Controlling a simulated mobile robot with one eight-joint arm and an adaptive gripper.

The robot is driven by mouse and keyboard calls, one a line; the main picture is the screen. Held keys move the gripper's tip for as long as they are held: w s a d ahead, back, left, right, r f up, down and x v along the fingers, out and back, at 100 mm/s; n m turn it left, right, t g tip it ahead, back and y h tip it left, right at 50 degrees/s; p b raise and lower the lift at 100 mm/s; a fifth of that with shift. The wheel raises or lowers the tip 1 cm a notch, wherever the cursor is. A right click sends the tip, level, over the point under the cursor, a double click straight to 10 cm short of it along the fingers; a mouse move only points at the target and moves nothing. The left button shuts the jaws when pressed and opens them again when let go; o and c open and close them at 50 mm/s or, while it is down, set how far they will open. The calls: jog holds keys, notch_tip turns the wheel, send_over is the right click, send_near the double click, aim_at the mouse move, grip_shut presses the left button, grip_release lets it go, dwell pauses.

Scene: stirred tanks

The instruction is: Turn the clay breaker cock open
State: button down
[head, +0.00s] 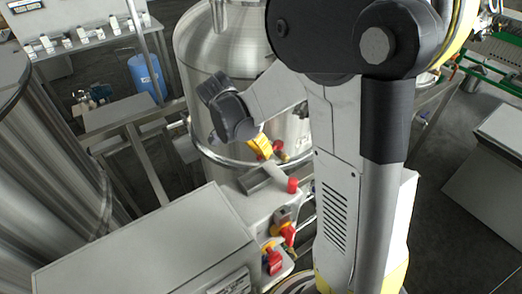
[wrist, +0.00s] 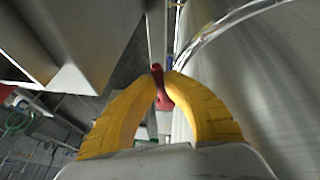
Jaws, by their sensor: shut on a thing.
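My gripper (head: 262,147) has yellow fingers and reaches down beside the large steel tank in the head view. In the wrist view my gripper (wrist: 162,80) has its two curved fingers closed together at their tips. A red handle (wrist: 157,72) is pinched between the tips, its upper end standing out beyond them. In the head view a red part (head: 278,146) shows right at the fingertips. No label is readable, so I cannot tell its name or how far it is turned. The valve body under the handle is mostly hidden.
The steel tank (head: 215,60) stands close behind my gripper and fills the right of the wrist view. More red handles (head: 288,234) (head: 272,262) and a red cap (head: 292,185) sit nearer. A grey cabinet (head: 150,245) is at front left. A blue cylinder (head: 146,78) stands farther back.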

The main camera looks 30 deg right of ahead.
jog(key=shift+s+d+f+n+t+b, duration=0.15)
jog(key=shift+s+d+n+t, duration=0.4)
jog(key=shift+n, duration=0.9)
jog(key=shift+s+d+r+n+t+b, duration=0.2)
jog(key=shift+s+n+t, duration=0.6)
jog(key=shift+n, duration=0.7)
jog(key=shift+s+d+f+n+t+b, duration=0.15)
jog(key=shift+s+d+n+t, duration=0.5)
jog(key=shift+n, duration=0.8)
jog(key=shift+s+a, duration=0.15)
jog(key=c, duration=1.4)
grip_release()
jog(key=v, duration=1.2)
jog(key=shift+d, duration=0.2)
